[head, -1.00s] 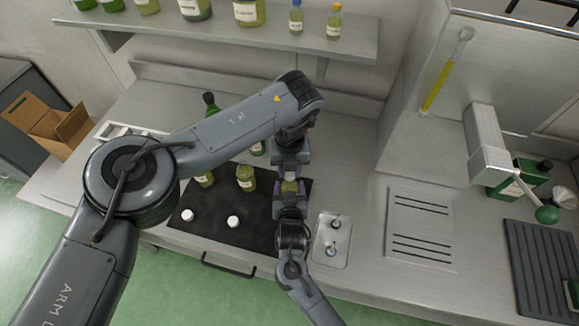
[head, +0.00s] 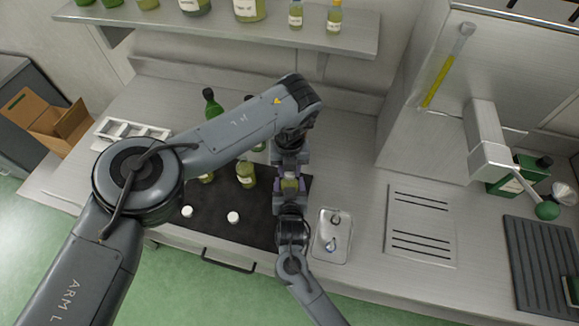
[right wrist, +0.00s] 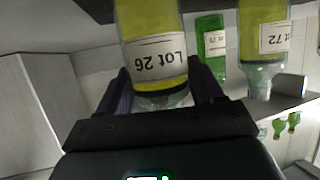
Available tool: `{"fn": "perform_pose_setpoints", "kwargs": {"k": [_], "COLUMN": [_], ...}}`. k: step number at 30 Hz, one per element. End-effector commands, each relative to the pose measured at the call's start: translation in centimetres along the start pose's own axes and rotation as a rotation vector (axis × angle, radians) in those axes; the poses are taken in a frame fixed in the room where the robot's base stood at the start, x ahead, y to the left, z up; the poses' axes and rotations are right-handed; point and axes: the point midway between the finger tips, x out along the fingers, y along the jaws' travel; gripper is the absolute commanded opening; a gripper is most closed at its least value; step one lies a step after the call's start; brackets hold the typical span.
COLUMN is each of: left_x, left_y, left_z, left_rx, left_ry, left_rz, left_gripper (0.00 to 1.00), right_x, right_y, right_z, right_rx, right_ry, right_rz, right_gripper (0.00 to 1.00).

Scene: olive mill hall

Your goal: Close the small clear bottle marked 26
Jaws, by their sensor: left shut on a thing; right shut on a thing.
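The small clear bottle marked 26 (right wrist: 154,56) holds yellow-green liquid; its label reads "Lot 26" upside down in the right wrist view. My right gripper (right wrist: 165,92) is shut on it, one dark finger on each side. In the head view the bottle (head: 290,184) shows as a small greenish patch between the two grippers. My right gripper (head: 290,194) reaches it from the near side. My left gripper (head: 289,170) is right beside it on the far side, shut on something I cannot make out. Two white caps (head: 187,212) (head: 233,217) lie on the black mat (head: 215,230).
Other green bottles (head: 246,175) stand on and behind the mat. A metal tray (head: 345,252) with two small items is right of the grippers. A white rack (head: 152,132) is at left, a shelf of bottles (head: 345,42) at the back.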

Motion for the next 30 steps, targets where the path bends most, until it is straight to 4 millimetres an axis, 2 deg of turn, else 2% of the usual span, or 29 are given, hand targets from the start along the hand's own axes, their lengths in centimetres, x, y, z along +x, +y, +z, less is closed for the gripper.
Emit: {"fn": "perform_pose_setpoints", "kwargs": {"k": [25, 26, 30], "left_x": [1.2, 1.1, 1.1], "left_y": [0.0, 0.0, 0.1], "left_z": [0.0, 0.0, 0.0], "left_rx": [-0.005, -0.004, 0.069], "left_ry": [0.0, -0.001, 0.0], "left_rz": [0.001, 0.001, 0.001], "left_gripper": [0.06, 0.06, 0.06], "right_x": [0.0, 0.0, 0.0], "right_y": [0.0, 0.0, 0.0], "right_z": [0.0, 0.0, 0.0], "right_rx": [0.0, 0.0, 0.0], "right_ry": [0.0, 0.0, 0.0], "right_rz": [0.0, 0.0, 0.0], "right_gripper": [0.12, 0.0, 0.0]}}
